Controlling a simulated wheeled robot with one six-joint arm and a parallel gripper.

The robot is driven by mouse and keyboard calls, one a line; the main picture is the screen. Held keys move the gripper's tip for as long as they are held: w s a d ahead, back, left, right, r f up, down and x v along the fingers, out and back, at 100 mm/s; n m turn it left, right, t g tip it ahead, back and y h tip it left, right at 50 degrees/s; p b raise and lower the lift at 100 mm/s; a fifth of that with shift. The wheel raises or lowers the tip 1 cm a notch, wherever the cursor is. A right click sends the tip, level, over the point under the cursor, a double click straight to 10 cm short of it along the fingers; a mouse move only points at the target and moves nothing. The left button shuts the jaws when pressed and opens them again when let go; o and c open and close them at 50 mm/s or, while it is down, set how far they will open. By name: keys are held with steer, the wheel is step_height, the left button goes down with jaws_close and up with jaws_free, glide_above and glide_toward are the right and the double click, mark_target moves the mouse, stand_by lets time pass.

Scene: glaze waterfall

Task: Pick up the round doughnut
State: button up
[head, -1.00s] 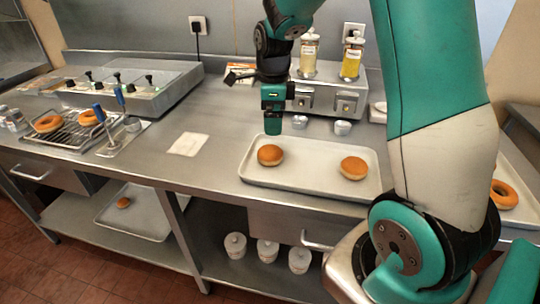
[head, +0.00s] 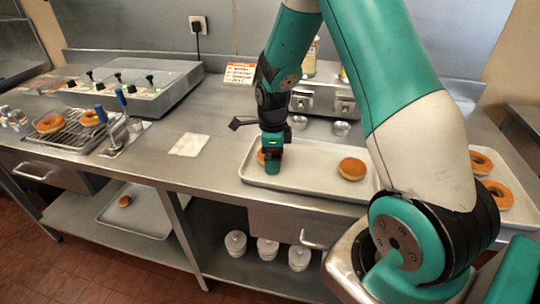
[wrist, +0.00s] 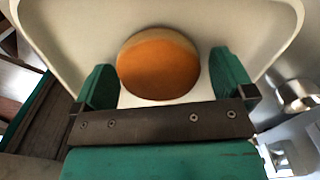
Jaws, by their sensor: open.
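A round doughnut (wrist: 158,65) without a hole, orange-brown on top, lies in the pale tray (head: 310,188) between the two green fingers of my gripper (wrist: 165,82) in the wrist view. In the head view my gripper (head: 271,160) is low over the left part of the tray and hides most of this doughnut; only a sliver (head: 261,157) shows. A second round doughnut (head: 352,169) sits in the right part of the same tray.
Ring doughnuts lie on a rack (head: 78,136) at the left and on a tray (head: 518,214) at the far right. A white square sheet (head: 188,145) lies left of the pale tray. Small metal cups (head: 341,128) and a dispenser unit (head: 335,101) stand behind it.

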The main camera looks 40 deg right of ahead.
steer(key=shift+c, duration=0.5)
steer(key=c, duration=0.8)
steer(key=shift+r, duration=0.1)
